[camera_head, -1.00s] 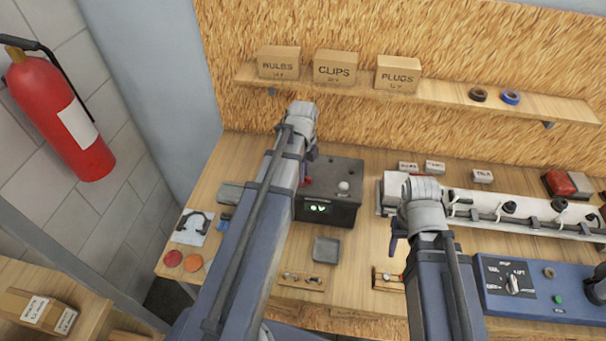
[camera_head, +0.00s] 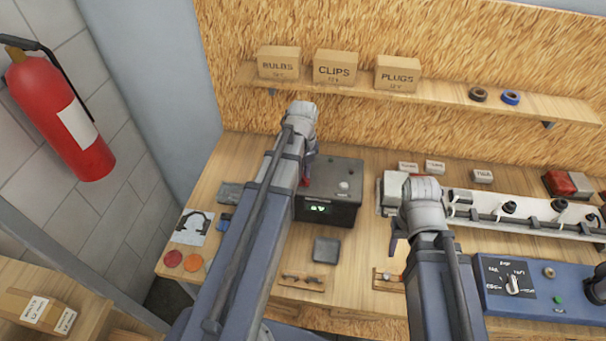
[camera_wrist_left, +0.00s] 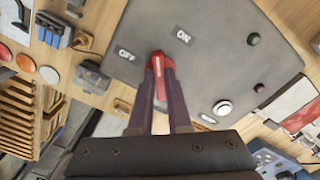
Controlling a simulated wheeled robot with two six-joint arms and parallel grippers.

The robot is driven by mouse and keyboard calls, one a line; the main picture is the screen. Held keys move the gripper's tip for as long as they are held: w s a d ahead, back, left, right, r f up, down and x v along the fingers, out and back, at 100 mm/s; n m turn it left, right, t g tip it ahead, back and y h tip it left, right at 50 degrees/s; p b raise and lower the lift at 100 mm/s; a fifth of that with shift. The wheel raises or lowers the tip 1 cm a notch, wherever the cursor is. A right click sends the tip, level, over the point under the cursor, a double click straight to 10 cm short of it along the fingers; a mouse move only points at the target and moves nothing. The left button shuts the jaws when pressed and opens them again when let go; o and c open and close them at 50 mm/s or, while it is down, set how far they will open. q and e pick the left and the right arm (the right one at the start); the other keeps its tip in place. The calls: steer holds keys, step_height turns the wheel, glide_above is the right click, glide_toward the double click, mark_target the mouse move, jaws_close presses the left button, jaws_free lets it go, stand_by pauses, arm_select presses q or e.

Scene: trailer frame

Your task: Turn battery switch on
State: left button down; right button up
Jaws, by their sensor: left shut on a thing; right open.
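The dark battery box (camera_head: 345,210) stands on the bench with a small lit green display on its front. Its red switch handle (camera_wrist_left: 161,66) sits on the top face, near the ON label (camera_wrist_left: 183,36) and the OFF label (camera_wrist_left: 125,53). My left gripper (camera_wrist_left: 161,88) is shut on the red handle, one finger on each side. In the head view the left gripper (camera_head: 306,174) is above the box's left part, and the arm hides some of the box. My right gripper (camera_head: 396,246) is open and empty, apart to the right of the box.
A grey tray (camera_head: 326,250) lies in front of the box. A blue control panel (camera_head: 540,292) and a white light bar (camera_head: 530,228) are at the right. A shelf (camera_head: 440,96) with cartons is behind. A fire extinguisher (camera_head: 62,115) hangs at the left.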

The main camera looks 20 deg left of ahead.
arm_select(q)
steer(key=m, duration=0.5)
steer(key=shift+d, duration=0.1)
stand_by(0.4)
